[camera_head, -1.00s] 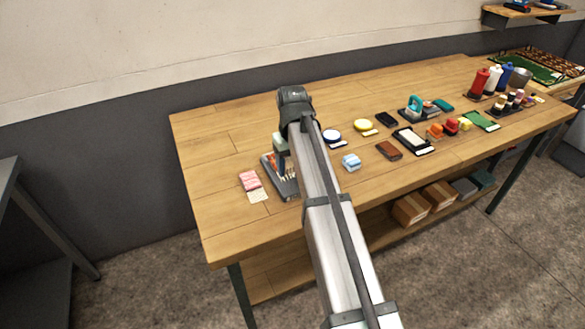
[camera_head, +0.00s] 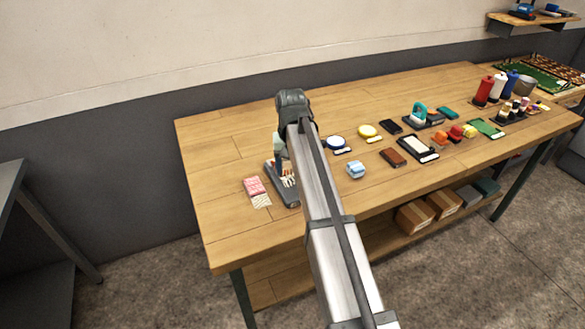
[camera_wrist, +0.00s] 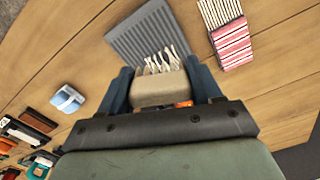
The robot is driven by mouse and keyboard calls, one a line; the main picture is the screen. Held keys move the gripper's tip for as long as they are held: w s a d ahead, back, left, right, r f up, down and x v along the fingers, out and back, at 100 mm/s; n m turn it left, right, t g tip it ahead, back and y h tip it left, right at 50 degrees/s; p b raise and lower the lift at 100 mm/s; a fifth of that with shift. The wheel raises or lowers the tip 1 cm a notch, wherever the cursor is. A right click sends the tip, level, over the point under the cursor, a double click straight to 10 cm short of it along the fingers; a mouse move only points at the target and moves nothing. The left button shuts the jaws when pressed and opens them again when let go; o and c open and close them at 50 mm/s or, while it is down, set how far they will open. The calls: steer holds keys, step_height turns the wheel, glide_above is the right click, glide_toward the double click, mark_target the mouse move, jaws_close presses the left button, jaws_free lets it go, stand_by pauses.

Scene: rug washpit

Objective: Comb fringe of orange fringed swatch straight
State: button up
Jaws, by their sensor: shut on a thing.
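My gripper (camera_wrist: 161,84) is shut on a beige block-shaped tool (camera_wrist: 160,92), which sits between its two blue fingers. In the wrist view its far edge meets pale fringe strands (camera_wrist: 166,58), some crooked and spread apart. The strands lie on a grey ribbed board (camera_wrist: 140,30), which also shows in the head view (camera_head: 292,201). Only a sliver of the orange swatch (camera_wrist: 184,104) shows behind the tool; the rest is hidden by the tool and gripper. In the head view my gripper (camera_head: 280,158) is low over the board, partly hidden by my arm.
A pink striped swatch (camera_head: 254,187) with pale fringe lies left of the board. A light blue-white bundle (camera_head: 356,170) lies to its right. A brown block (camera_head: 394,158), trays and bottles (camera_head: 484,90) fill the right side. The table's left end is clear.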

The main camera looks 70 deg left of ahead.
steer(key=m, duration=0.3)
steer(key=a+m, duration=0.1)
steer(key=m, duration=0.3)
steer(key=shift+w+a, duration=0.1)
steer(key=shift+w, duration=0.05)
steer(key=m, duration=0.4)
steer(key=shift+a+r, duration=0.1)
steer(key=shift+a, duration=0.15)
steer(key=m, duration=0.4)
steer(key=shift+w+a, duration=0.1)
steer(key=shift+a, duration=0.1)
steer(key=m, duration=0.4)
steer(key=shift+a, duration=0.15)
steer(key=m, duration=0.4)
steer(key=shift+m, duration=0.3)
steer(key=m, duration=0.8)
